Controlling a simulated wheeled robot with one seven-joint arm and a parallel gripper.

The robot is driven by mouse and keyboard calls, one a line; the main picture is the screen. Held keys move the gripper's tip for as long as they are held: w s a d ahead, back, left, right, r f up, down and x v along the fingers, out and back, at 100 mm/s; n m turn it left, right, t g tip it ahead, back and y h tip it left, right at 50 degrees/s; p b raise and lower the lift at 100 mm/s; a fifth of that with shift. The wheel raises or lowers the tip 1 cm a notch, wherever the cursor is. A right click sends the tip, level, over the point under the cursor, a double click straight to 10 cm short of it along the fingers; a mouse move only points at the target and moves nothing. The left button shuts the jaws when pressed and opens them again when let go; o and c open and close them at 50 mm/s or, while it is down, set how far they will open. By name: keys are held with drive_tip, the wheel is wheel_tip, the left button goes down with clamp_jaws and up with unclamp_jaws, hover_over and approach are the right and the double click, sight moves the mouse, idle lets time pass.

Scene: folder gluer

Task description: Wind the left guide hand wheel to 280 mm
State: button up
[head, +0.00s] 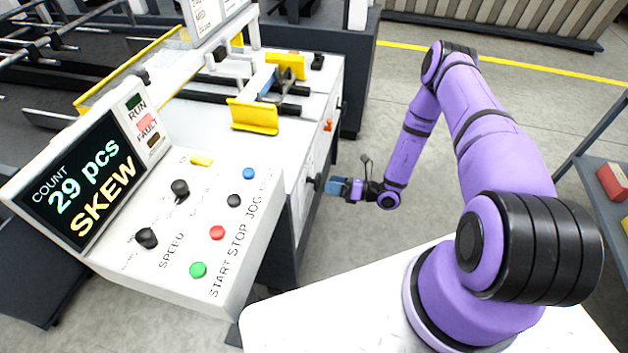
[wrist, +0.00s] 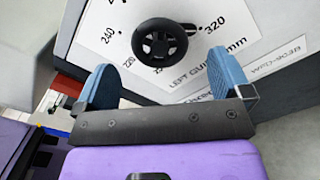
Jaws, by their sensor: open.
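The left guide hand wheel (wrist: 160,42) is a black spoked wheel on a white dial plate (wrist: 108,32) in the wrist view. Printed numbers 220, 240 and 320 and "mm" show around it, with "LEFT GUI" below. I cannot tell the setting; the wheel covers part of the scale. My gripper (wrist: 165,86) is open, with its blue fingers apart and nothing between them. The wheel lies ahead of the gap, a little beyond the fingertips. In the head view my gripper (head: 338,187) is beside the machine's side panel, close to a dark knob (head: 315,182).
The control panel (head: 240,262) has a display reading "29 pcs SKEW", with coloured buttons and black knobs. An orange part (head: 328,125) sits farther along the machine's side. A shelf with a red box (head: 612,182) stands at right. The floor (head: 345,240) around my gripper is clear.

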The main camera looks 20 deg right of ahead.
sight(320, 182)
drive_tip(key=x, duration=0.6)
drive_tip(key=shift+w+a, duration=0.2)
drive_tip(key=shift+a, duration=0.05)
drive_tip(key=shift+c, duration=0.4)
drive_tip(key=c, duration=0.8)
drive_tip(key=shift+c, duration=0.2)
